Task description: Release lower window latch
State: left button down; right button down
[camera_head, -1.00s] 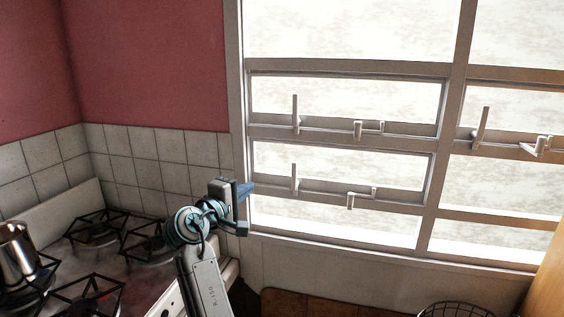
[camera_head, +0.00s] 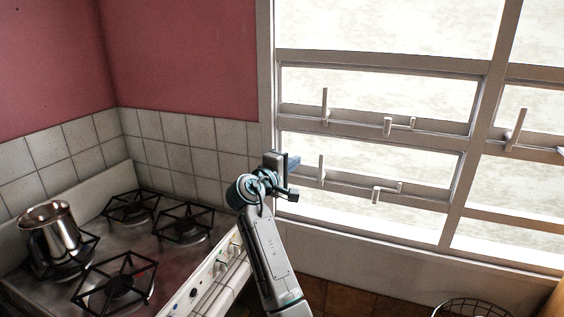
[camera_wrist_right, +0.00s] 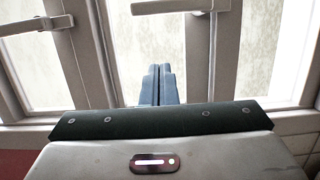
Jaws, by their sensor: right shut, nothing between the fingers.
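The lower window pane has a white latch (camera_head: 385,190) on its bottom rail and an upright white handle (camera_head: 321,168) to the left of it. My right gripper (camera_head: 293,163) is at the left side of this pane, just left of the upright handle, with a small gap in the picture. Its blue fingers (camera_wrist_right: 158,84) are shut and empty in the right wrist view, pointing at the window. A white latch bar (camera_wrist_right: 172,6) crosses the top of that view, above the fingertips; I cannot tell which latch it is. My left gripper is not in view.
The upper pane has its own handle (camera_head: 325,104) and latch (camera_head: 398,125). A stove (camera_head: 187,262) with a metal pot (camera_head: 52,236) stands at the left. A wire basket (camera_head: 474,308) is at the bottom right. The window frame (camera_head: 265,75) edges the pane's left side.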

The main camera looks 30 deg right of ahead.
aim_at(321, 171)
jog(key=s+d+p, duration=0.2)
jog(key=d, duration=0.1)
jog(key=shift+s+d, duration=0.25)
jog(key=shift+s, duration=0.1)
jog(key=shift+w, duration=0.1)
